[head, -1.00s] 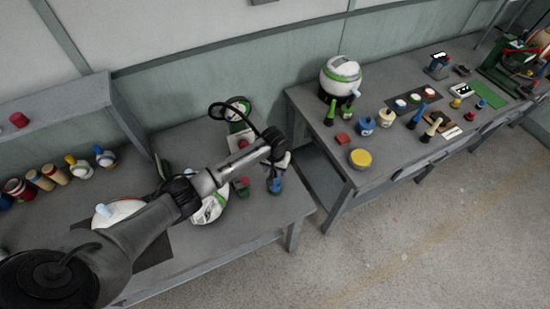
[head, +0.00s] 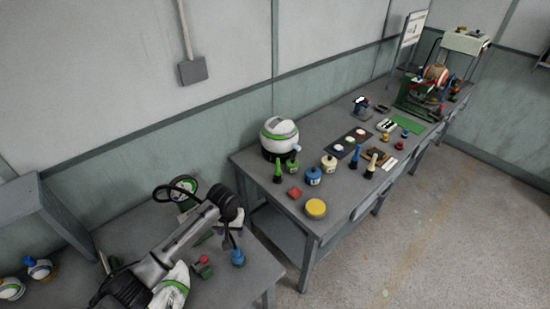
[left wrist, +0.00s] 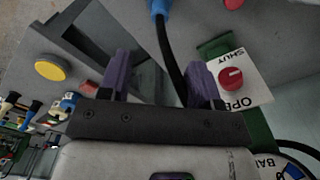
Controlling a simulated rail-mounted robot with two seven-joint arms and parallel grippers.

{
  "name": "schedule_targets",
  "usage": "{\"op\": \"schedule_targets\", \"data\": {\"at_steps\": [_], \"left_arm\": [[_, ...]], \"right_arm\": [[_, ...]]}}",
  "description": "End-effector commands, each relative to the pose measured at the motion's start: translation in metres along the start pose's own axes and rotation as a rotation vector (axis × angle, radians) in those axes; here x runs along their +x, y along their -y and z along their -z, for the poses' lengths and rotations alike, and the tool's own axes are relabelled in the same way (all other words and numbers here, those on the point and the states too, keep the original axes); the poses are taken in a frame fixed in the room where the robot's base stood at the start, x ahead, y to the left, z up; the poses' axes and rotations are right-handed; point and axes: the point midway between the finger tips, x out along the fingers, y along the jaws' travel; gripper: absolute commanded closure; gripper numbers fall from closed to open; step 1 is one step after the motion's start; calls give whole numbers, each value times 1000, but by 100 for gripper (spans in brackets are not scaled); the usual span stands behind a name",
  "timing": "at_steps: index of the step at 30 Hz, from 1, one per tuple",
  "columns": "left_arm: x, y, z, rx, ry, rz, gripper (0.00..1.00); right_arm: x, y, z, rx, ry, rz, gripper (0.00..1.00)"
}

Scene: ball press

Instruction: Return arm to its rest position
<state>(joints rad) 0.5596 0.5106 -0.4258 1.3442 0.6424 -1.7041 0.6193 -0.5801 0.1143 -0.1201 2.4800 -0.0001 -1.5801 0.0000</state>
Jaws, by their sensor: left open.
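My left arm comes in from the lower left in the head view. Its gripper, with a pale body, hangs over the right end of the near table (head: 262,272), partly hidden behind the wrist. In the left wrist view my left gripper (left wrist: 160,82) is open, with two purple fingers apart and nothing between them. A blue-topped object (head: 238,258) stands on the table below it, and a blue part with a black stem (left wrist: 160,8) shows in the wrist view. A red knob (left wrist: 232,78) on an OPEN/SHUT plate is beside one finger. My right gripper is not in view.
A small red-knobbed green object (head: 203,262) and a white-and-green object (head: 172,286) are near the arm. A gauge (head: 184,188) stands behind it. A second table (head: 262,177) to the right bears a round white-green machine (head: 279,137), a yellow disc (head: 316,208) and several tools. Floor is clear at right.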

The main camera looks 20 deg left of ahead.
Motion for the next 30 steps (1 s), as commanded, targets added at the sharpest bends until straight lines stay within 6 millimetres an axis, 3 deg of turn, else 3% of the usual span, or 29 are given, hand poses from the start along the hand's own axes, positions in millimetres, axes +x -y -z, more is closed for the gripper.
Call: {"op": "schedule_targets", "data": {"at_steps": [7,12,17,22,26,30], "left_arm": [[0,0,0,51,-1,-1,42],[-3,2,9,227,-57,29,42],[-57,-18,24,456,-284,91,42],[-129,-49,25,608,-542,123,42],[-165,-69,-4,686,-715,130,42],[-172,-76,-63,706,-840,98,42]], "right_arm": [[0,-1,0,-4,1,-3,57],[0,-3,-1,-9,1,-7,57],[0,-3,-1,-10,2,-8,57],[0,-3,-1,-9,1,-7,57],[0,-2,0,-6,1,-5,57],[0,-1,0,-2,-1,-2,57]]}}
